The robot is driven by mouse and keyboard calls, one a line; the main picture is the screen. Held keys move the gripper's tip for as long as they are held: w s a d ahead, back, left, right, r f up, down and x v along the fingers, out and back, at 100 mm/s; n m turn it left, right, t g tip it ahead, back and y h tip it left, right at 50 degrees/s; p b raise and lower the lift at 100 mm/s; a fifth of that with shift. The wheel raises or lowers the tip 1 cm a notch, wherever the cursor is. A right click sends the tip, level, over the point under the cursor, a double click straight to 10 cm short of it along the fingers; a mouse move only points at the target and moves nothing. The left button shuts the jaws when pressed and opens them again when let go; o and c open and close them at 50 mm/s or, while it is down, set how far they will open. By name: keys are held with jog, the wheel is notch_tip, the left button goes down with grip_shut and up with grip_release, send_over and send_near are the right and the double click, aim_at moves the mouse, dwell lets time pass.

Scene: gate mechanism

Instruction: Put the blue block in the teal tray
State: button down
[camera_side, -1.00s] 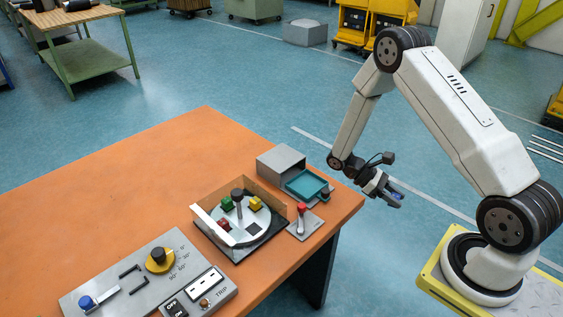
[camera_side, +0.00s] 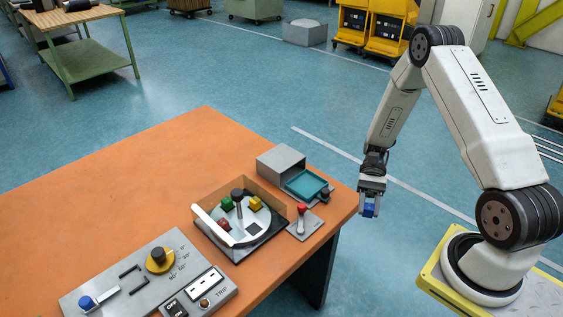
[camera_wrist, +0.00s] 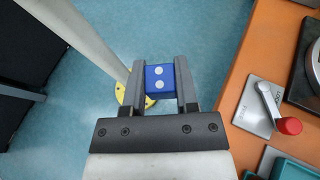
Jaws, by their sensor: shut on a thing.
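The blue block (camera_wrist: 160,80) has white dots on its face and sits between the two fingers of my gripper (camera_wrist: 160,85) in the wrist view. My gripper is shut on it. In the side view my gripper (camera_side: 370,206) points down with the blue block (camera_side: 369,211) at its tips, off the table's right edge and over the floor. The teal tray (camera_side: 306,185) sits on the table to the left of my gripper, in front of a grey box. A corner of the tray (camera_wrist: 290,170) shows at the lower right of the wrist view.
The grey box (camera_side: 281,160) stands behind the tray. A red-knobbed lever (camera_side: 302,212) is on a plate near the tray. A turntable (camera_side: 243,222) with coloured blocks and a post is further left. A control panel (camera_side: 150,280) lies at the front. The table's left part is clear.

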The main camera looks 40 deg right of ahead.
jog(key=w+d+r+m+t, duration=0.1)
jog(key=w+d+m+t, duration=0.1)
jog(key=w+m+t, duration=0.3)
jog(key=w+d+r+m+t, duration=0.2)
jog(key=w+m+t, duration=0.3)
jog(key=t, duration=0.2)
jog(key=shift+w+d+r+m+y, duration=0.25)
jog(key=shift+w+m+y, duration=0.05)
jog(key=shift+w, duration=0.1)
send_over(314, 183)
jog(key=f, duration=0.8)
jog(key=shift+s+a+f, duration=0.1)
jog(key=shift+s, duration=0.3)
jog(key=shift+w+f, duration=0.4)
jog(key=shift+w+f, duration=0.1)
jog(key=shift+f, duration=0.05)
